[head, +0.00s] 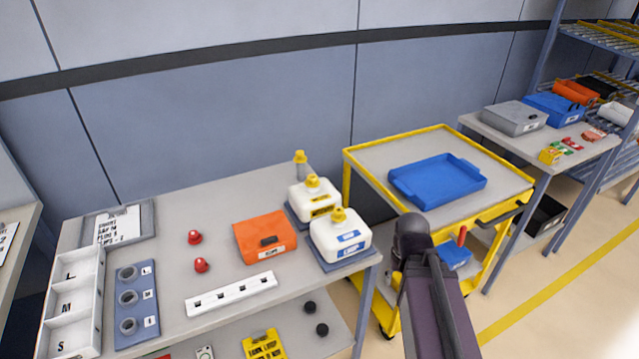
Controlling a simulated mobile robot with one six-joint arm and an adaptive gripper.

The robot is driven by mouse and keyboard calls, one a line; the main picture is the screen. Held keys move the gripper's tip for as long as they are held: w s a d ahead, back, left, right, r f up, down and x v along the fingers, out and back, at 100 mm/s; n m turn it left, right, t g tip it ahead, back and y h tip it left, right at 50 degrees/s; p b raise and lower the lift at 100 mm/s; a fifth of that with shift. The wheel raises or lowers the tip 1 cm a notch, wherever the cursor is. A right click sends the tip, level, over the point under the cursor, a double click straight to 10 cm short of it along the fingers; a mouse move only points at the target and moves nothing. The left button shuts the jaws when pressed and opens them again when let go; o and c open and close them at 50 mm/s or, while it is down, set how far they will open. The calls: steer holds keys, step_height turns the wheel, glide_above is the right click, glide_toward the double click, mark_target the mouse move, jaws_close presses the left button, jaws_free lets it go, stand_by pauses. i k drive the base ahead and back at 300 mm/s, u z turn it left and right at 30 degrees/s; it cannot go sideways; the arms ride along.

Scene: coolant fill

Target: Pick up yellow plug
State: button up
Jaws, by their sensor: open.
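A small yellow-topped piece (300,157) stands upright at the back edge of the workbench, on a grey cylinder. It may be the yellow plug, but it is too small to tell for sure. Two white canisters have yellow caps: the rear one (325,204) has yellow labels, and the front one (328,240) has blue labels. My arm rises from the bottom of the picture, right of the bench and in front of the yellow cart. I cannot make out my gripper's fingers, and nothing on the bench is touched by my arm.
Two red plugs (201,265), an orange box (264,238), a white slotted strip (231,293), a blue three-hole block (137,302) and a white sorting tray (98,295) are on the bench. A blue tray (438,180) sits on the yellow cart. The bench's back middle is clear.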

mark_target(312, 182)
steer(key=z, duration=0.05)
steer(key=k, duration=1.3)
steer(key=u, duration=0.35)
steer(key=i, duration=1)
steer(key=u, duration=0.05)
